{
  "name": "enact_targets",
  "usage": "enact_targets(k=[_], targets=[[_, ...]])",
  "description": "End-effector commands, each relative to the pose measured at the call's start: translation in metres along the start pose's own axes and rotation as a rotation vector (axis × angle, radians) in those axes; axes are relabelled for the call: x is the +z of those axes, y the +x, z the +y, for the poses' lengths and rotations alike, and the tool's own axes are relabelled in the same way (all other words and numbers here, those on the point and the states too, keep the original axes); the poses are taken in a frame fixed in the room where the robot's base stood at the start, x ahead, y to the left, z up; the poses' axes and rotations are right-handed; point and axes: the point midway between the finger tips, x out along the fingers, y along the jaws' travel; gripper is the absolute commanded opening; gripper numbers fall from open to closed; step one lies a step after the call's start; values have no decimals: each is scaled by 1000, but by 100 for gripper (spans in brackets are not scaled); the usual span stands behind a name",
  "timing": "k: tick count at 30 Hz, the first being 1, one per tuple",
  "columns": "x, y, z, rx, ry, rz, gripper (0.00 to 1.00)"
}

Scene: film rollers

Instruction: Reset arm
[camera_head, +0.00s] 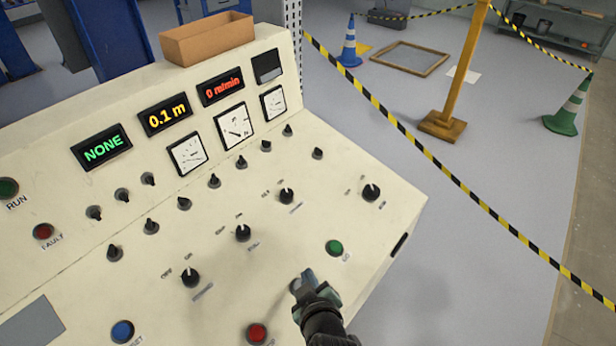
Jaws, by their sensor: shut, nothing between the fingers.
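My gripper (304,283) is at the lower middle of the head view, over the sloped cream control panel (390,215). Its fingers are shut and hold nothing. The green button (334,248) is just above and right of it in the picture, and a red button (257,333) is below left. I cannot tell whether the fingertips touch the panel. My wrist hides part of the panel's lower edge.
The panel carries several black knobs (243,233), dials (234,127) and displays reading NONE (101,147), 0.1 m (165,114) and 0 m/min (221,86). A cardboard box (207,38) sits on top. Striped tape (430,150) crosses the floor area at right, near a yellow post (462,65).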

Motion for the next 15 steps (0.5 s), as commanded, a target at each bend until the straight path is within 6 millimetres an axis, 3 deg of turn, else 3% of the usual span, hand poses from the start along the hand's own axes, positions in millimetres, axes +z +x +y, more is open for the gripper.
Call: enact_targets(k=[5, 8, 11, 15], targets=[[-6, -1, 6, 11, 2, 9, 0], [-30, -6, 29, 58, 14, 48, 0], [-76, -21, 69, 142, 41, 125, 0], [-153, -62, 132, 279, 103, 276, 0]])
